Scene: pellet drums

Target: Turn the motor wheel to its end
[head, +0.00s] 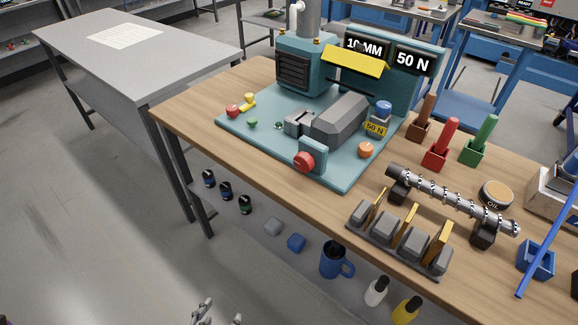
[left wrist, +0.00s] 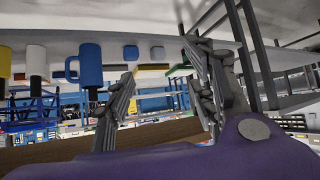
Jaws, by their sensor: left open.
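The teal machine base (head: 260,140) sits on the wooden bench. A grey motor-like block (head: 342,122) lies on it. A red round wheel (head: 304,162) faces the front on a teal bracket (head: 314,150) at the base's front edge; I take it for the motor wheel. How far it is turned cannot be told. My left gripper (head: 221,311) shows at the bottom edge of the head view, low in front of the bench and well apart from the wheel. In the left wrist view my left gripper (left wrist: 160,58) is open, with nothing between its fingers. My right gripper is out of view.
Beside the base stand a grey block rack (head: 400,240), a ringed shaft (head: 450,202) and coloured handles (head: 440,144). Below the bench's front edge are a blue mug (head: 332,261), small jars and bottles; the mug also shows in the left wrist view (left wrist: 88,66). A grey table (head: 150,70) stands left.

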